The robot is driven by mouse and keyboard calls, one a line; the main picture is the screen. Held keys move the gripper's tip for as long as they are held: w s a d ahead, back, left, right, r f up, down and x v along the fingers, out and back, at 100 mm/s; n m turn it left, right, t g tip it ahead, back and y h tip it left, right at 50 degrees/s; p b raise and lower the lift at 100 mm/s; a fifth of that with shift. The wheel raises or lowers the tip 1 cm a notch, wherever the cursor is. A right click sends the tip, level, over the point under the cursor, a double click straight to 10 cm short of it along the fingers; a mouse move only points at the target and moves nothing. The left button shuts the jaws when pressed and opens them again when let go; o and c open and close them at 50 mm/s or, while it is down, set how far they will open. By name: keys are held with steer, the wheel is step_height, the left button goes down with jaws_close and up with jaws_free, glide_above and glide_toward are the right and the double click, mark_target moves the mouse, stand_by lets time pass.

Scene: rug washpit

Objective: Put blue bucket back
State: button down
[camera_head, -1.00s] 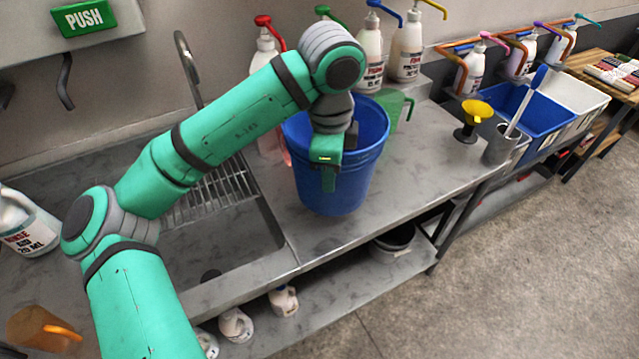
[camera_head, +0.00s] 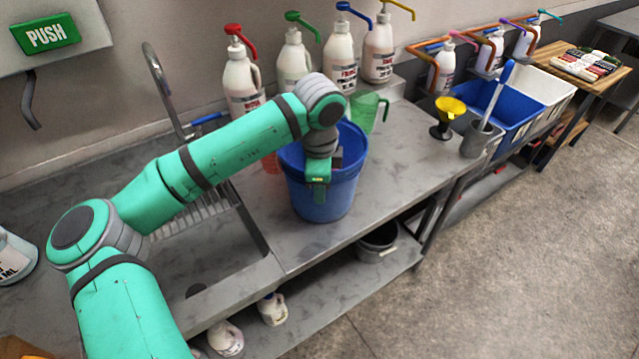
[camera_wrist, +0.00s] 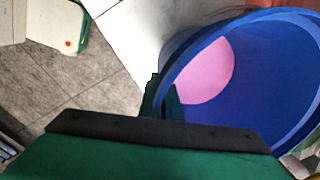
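The blue bucket (camera_head: 335,195) stands upright at the counter, right of the sink; I cannot tell whether its base touches the surface. My gripper (camera_head: 318,188) is at its near rim, pointing down, with one finger outside the wall. In the wrist view the bucket (camera_wrist: 270,95) fills the right side, and a pink round patch shows inside it. There my gripper (camera_wrist: 163,103) has one dark green finger outside the rim and one inside, closed on the wall between them.
A green jug (camera_head: 366,112) stands close behind the bucket, with several pump bottles (camera_head: 340,65) along the wall. A yellow funnel (camera_head: 447,115) and a grey holder (camera_head: 480,140) stand at the counter's right. A grey pail (camera_head: 377,245) is on the lower shelf. Open floor lies right.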

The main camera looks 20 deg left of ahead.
steer(key=shift+s+a, duration=0.15)
steer(key=shift+a, duration=0.05)
steer(key=shift+d, duration=0.1)
steer(key=shift+f, duration=0.1)
steer(key=c, duration=2)
jaws_free()
steer(key=shift+f, duration=0.1)
step_height(320, 180, up, 12)
steer(key=s, duration=0.1)
steer(key=shift+d, duration=0.15)
